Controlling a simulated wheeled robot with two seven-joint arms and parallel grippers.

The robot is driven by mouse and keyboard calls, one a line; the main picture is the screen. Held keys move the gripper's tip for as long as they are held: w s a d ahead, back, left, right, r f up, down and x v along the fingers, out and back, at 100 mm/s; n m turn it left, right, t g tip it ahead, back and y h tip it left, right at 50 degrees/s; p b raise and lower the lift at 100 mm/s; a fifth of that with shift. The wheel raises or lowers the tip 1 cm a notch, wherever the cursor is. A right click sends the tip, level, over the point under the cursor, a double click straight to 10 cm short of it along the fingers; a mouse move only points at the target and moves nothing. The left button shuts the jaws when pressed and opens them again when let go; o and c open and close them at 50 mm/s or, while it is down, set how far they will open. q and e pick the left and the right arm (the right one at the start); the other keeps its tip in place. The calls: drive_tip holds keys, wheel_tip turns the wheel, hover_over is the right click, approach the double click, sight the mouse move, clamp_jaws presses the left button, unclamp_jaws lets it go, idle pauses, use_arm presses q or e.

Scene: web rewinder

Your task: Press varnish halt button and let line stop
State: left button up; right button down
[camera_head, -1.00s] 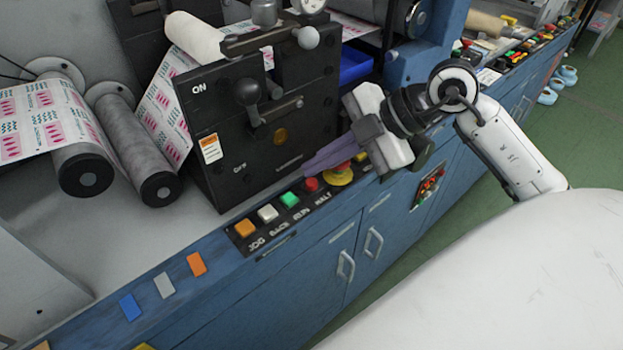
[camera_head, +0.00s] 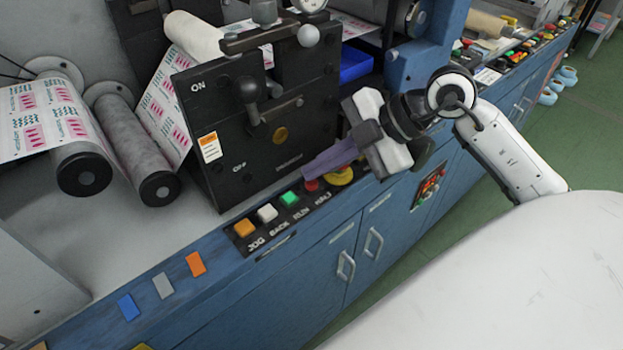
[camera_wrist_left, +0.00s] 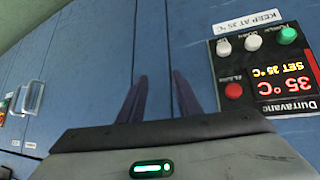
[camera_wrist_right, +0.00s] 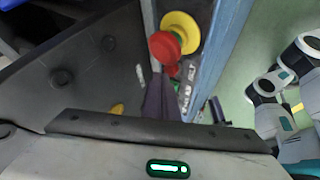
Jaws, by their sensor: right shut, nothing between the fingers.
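The button panel (camera_head: 283,213) on the blue cabinet's top edge holds orange JOG (camera_head: 244,228), white BACK (camera_head: 267,213), green RUN (camera_head: 289,199) and red HALT (camera_head: 311,186) buttons. A yellow-and-red mushroom button (camera_head: 341,177) stands beside HALT. My right gripper (camera_head: 307,172) is shut and empty, its fingertips just above HALT and partly covering it. Contact cannot be told. In the right wrist view, the fingers (camera_wrist_right: 157,80) point at the panel just below the red mushroom head (camera_wrist_right: 165,46). My left gripper (camera_wrist_left: 161,77) is open and empty before blue cabinet doors, seen only in its wrist view.
The black machine block (camera_head: 255,130) with levers stands close behind the panel. Printed web (camera_head: 45,120) runs over grey rollers at the left. Colored tags (camera_head: 163,285) lie on the front ledge. A 35 °C display panel (camera_wrist_left: 272,75) is right of my left gripper.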

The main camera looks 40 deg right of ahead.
drive_tip(key=shift+f, duration=0.45)
drive_tip(key=shift+r, duration=0.1)
idle(0.4)
drive_tip(key=shift+r+p, duration=0.8)
drive_tip(key=shift+r, duration=0.1)
wheel_tip(320, 180, up, 5)
drive_tip(key=p, duration=0.4)
drive_tip(key=shift+p, duration=0.4)
